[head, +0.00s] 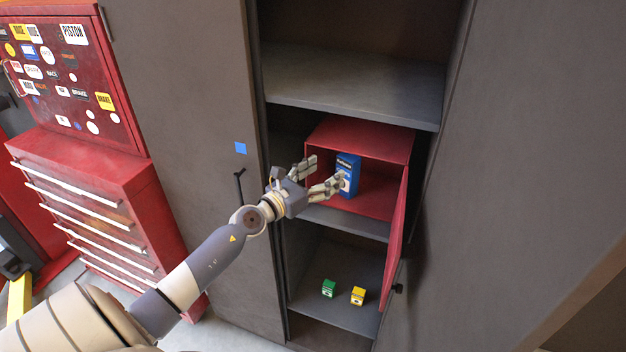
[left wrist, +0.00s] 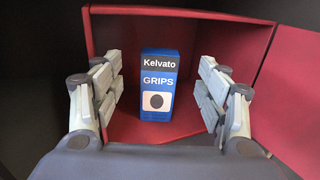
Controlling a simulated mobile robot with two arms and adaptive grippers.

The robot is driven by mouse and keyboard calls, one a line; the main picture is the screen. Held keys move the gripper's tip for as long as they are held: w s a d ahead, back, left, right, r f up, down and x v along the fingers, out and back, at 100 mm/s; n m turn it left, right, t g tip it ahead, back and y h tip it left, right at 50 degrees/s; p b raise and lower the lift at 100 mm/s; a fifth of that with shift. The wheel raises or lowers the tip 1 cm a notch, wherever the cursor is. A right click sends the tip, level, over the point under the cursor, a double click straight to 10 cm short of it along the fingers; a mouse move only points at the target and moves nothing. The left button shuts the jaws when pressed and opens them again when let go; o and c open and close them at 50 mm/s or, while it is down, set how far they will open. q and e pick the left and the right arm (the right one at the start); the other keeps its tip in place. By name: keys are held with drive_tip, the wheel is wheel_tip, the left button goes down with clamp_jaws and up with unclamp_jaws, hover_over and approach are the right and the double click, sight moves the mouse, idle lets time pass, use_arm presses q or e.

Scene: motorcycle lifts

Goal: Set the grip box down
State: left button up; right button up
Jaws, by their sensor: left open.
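The grip box (head: 348,174) is a blue carton standing upright inside a red open-fronted box (head: 392,141) on a cabinet shelf. In the left wrist view the grip box (left wrist: 158,88) shows the words "Kelvato" and "GRIPS" and stands on the red floor. My left gripper (head: 325,174) is at the front of the red box. In the left wrist view its fingers (left wrist: 160,100) are spread wide on either side of the grip box, with a gap on both sides. My right gripper is not in view.
The red box's door (head: 396,232) hangs open on the right. A green box (head: 328,288) and a yellow box (head: 357,296) stand on the shelf below. The upper shelf (head: 350,85) is bare. A red tool chest (head: 90,190) stands at the left.

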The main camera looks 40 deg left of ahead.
use_arm(q)
drive_tip(key=shift+s+a, duration=0.15)
drive_tip(key=shift+s, duration=0.75)
drive_tip(key=shift+s+a, duration=0.1)
drive_tip(key=shift+s, duration=0.75)
drive_tip(key=shift+d, duration=0.1)
